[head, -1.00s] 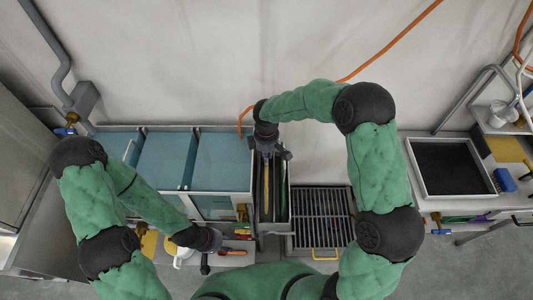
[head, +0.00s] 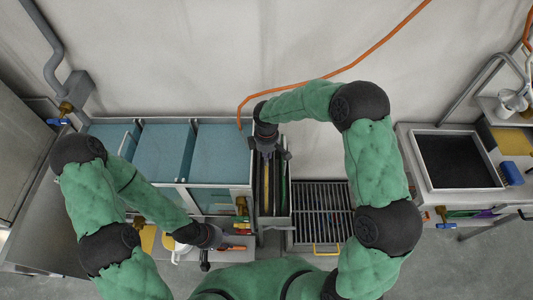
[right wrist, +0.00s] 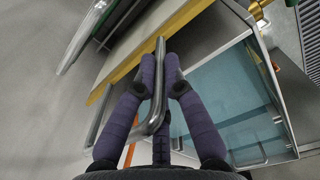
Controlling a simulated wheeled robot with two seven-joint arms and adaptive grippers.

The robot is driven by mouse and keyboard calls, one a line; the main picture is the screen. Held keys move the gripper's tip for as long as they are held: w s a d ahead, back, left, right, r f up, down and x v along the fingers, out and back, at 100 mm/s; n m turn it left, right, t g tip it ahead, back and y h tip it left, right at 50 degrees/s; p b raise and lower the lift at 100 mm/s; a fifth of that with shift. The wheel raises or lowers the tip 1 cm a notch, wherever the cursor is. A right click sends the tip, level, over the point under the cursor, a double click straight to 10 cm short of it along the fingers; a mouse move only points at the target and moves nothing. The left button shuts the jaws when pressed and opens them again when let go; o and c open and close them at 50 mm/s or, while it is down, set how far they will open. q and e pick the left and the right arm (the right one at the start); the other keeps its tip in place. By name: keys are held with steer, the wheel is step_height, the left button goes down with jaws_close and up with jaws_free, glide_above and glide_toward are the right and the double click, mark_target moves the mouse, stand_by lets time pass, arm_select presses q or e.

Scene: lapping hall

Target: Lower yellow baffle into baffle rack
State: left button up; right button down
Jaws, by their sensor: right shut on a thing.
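The yellow baffle (head: 266,183) shows edge-on in the head view, a thin upright strip inside the narrow baffle rack (head: 289,200). My right gripper (head: 268,153) is above its far end. In the right wrist view my right gripper (right wrist: 158,78) is shut on a bent metal bar handle (right wrist: 159,92). The baffle's yellow edge (right wrist: 184,22) with a grey face runs beside the handle there. How deep the baffle sits is hidden. My left gripper (head: 205,262) hangs near the front of the tanks, small and dark; its jaws are unclear.
Blue-covered tanks (head: 163,152) stand left of the rack, and a slatted grate (head: 321,213) lies to its right. A green panel (head: 283,188) stands in the rack beside the baffle. A bench with a dark tray (head: 454,160) is at the far right.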

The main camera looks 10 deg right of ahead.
steer(key=shift+w+f+b, duration=0.1)
steer(key=shift+f+b, duration=2.2)
steer(key=shift+f, duration=1.55)
steer(key=shift+f+b, duration=0.35)
steer(key=shift+b, duration=0.1)
steer(key=c, duration=1.2)
jaws_free()
steer(key=shift+c, duration=0.2)
